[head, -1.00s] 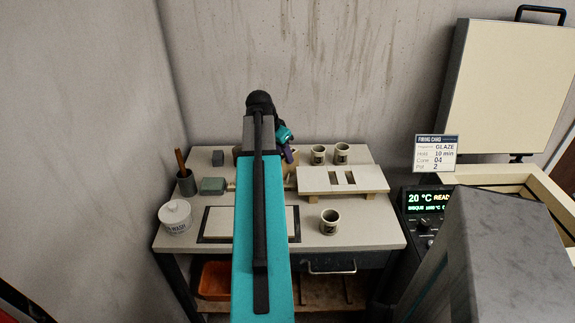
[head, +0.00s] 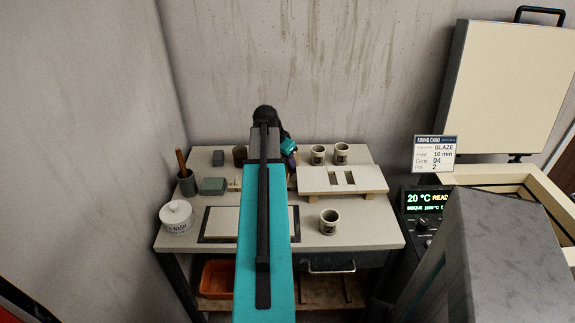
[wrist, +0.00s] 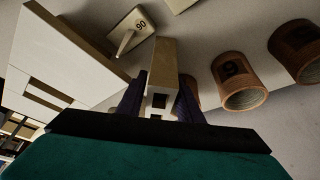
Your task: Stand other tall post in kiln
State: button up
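A tall pale post (wrist: 163,62) with square holes in its near end stands between the two dark purple fingers of my gripper (wrist: 162,95) in the wrist view. The fingers lie close against both of its sides, and the gripper looks shut on it. In the head view my gripper (head: 291,157) is over the back middle of the table, left of the slotted shelf, and my arm hides most of the post. The kiln (head: 461,178) stands at the right with its lid (head: 510,85) raised; its inside is mostly out of view.
A slotted shelf (head: 318,182) rests on low supports beside my gripper. Two cups (head: 318,155) (head: 342,153) stand behind it and one cup (head: 329,222) in front.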

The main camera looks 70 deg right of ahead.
grip_shut()
jog(key=shift+r, duration=0.1)
dwell(0.3)
jog(key=shift+r+b, duration=0.65)
jog(key=shift+r, duration=4.3)
